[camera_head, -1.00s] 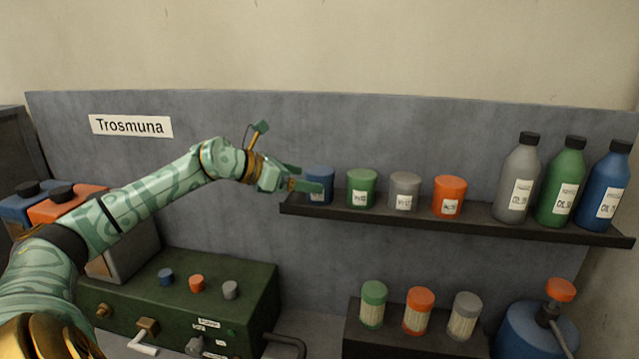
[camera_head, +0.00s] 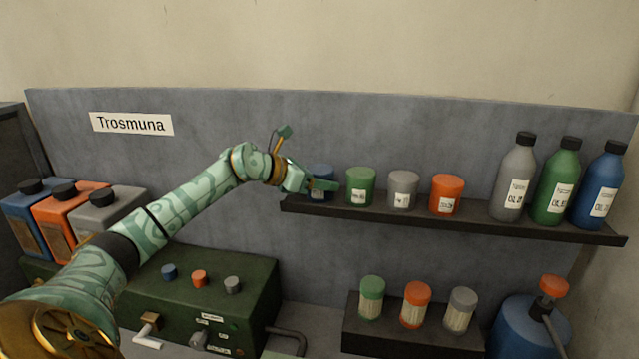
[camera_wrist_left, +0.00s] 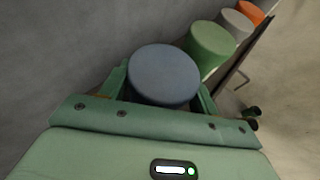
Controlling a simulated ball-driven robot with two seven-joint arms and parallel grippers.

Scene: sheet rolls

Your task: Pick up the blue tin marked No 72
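The blue tin (camera_head: 321,170) stands upright at the left end of the wall shelf. The near finger of my left gripper (camera_head: 318,182) crosses in front of it in the head view and covers most of its label, so I cannot read the number. In the left wrist view the blue tin (camera_wrist_left: 164,74) sits between the two fingers of my left gripper (camera_wrist_left: 163,92). The fingers are spread, one on each side, with little visible gap. I cannot tell if they touch the tin. My right gripper is not in view.
A green tin (camera_head: 361,186) stands close to the right, then a grey tin (camera_head: 403,186) and an orange tin (camera_head: 447,192). Tall bottles (camera_head: 558,185) fill the right end of the dark shelf (camera_head: 470,222). A green machine (camera_head: 230,310) sits below left.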

